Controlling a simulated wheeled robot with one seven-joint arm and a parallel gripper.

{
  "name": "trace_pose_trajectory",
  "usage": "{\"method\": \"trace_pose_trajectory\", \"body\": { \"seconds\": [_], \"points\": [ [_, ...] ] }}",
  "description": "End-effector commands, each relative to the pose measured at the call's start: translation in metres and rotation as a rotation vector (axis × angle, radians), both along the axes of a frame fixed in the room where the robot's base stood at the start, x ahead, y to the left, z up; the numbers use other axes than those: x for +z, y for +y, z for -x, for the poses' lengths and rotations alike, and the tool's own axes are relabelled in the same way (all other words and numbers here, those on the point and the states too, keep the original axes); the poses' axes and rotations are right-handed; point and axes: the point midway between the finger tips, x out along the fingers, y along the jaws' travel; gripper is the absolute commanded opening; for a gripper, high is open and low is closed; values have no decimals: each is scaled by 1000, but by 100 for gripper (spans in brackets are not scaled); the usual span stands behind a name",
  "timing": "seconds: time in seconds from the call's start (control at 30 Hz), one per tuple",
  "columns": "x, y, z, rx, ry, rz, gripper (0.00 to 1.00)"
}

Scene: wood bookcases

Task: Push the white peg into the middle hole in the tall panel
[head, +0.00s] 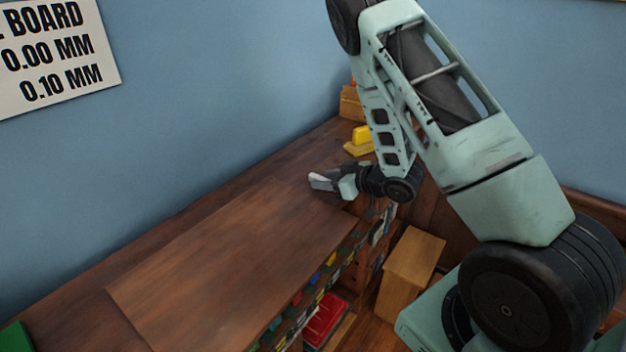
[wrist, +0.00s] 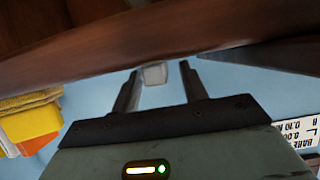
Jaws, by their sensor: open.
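My gripper (head: 324,184) is over the dark wood top of the bookcase, near its right end. In the wrist view, its two fingers (wrist: 161,82) are spread apart. A small whitish block, which looks like the end of the white peg (wrist: 154,73), shows between them, closer to the left finger. I cannot tell whether it touches that finger. In the head view, a pale piece (head: 318,177) shows at the fingertips and may be the same peg. I cannot make out the tall panel or its middle hole in either view.
The bookcase top (head: 230,260) is mostly bare. A yellow object (head: 361,135) and a wooden block (head: 351,103) stand behind my gripper; yellow things (wrist: 28,120) also show in the wrist view. Below are shelves of books and a wooden box (head: 412,258). A blue wall (head: 200,120) runs behind.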

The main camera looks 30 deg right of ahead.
Motion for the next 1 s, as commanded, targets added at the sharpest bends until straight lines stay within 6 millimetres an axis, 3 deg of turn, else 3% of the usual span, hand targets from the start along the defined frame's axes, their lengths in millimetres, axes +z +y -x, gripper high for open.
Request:
{"method": "trace_pose_trajectory", "body": {
  "seconds": [0.2,0.37,0.77,1.0],
  "points": [
    [0,0,0,0,0,0,44],
    [0,0,0,0,0,0,0],
    [2,0,0,-1,0,0,0],
    [19,0,-1,-1,-3,0,0]
  ]
}}
